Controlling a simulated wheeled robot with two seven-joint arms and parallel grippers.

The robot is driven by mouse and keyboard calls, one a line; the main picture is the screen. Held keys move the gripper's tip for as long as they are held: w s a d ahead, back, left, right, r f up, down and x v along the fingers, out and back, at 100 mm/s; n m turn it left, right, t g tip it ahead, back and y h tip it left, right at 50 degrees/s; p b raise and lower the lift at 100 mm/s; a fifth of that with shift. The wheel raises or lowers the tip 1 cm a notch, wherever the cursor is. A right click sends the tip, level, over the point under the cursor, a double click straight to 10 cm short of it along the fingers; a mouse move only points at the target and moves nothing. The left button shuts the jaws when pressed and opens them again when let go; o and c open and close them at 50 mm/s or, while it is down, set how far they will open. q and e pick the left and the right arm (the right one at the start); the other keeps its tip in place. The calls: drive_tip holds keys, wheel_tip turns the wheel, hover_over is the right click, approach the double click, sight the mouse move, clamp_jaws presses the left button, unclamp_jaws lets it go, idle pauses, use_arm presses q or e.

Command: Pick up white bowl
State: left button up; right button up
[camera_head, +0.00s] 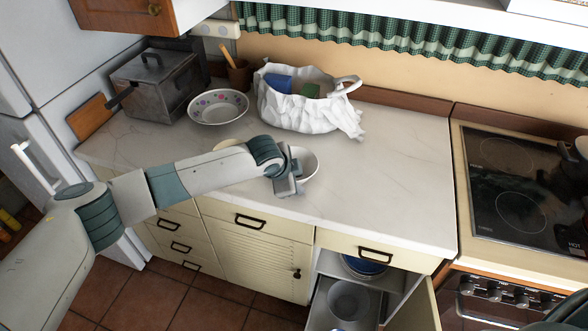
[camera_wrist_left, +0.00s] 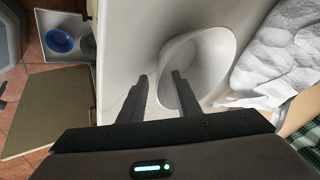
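The white bowl (camera_head: 309,164) stands on the countertop near its front edge, partly hidden behind my left gripper (camera_head: 293,178). In the left wrist view, the bowl (camera_wrist_left: 205,62) is plain white with its opening facing the camera. My left gripper (camera_wrist_left: 160,80) is open there. Its right finger reaches over the inside of the bowl and its left finger is outside, with the near rim between them. I cannot tell whether either finger touches the rim. My right gripper is not in view.
Behind my left arm, another bowl (camera_head: 228,144) shows only its rim. A floral bowl (camera_head: 218,121), a white bag (camera_head: 300,113) and a metal box (camera_head: 150,95) stand farther back. The stove (camera_head: 520,210) is right. Below, an open cabinet holds bowls (camera_head: 349,303). Countertop (camera_head: 390,185) to the right is clear.

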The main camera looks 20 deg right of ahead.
use_arm(q)
clamp_jaws()
drive_tip(key=shift+r, duration=0.1)
idle(0.3)
drive_tip(key=shift+r+b, duration=0.45)
drive_tip(key=shift+r, duration=0.05)
drive_tip(key=r, duration=0.1)
drive_tip(key=r+b, duration=0.1)
drive_tip(key=d+r+b, duration=0.1)
drive_tip(key=shift+s+r, duration=0.15)
drive_tip(key=shift+s, duration=0.1)
drive_tip(key=s+d+r+b, duration=0.4)
drive_tip(key=s+d+r, duration=0.1)
drive_tip(key=d, duration=0.4)
drive_tip(key=shift+d+r, duration=0.2)
drive_tip(key=shift+r, duration=0.6)
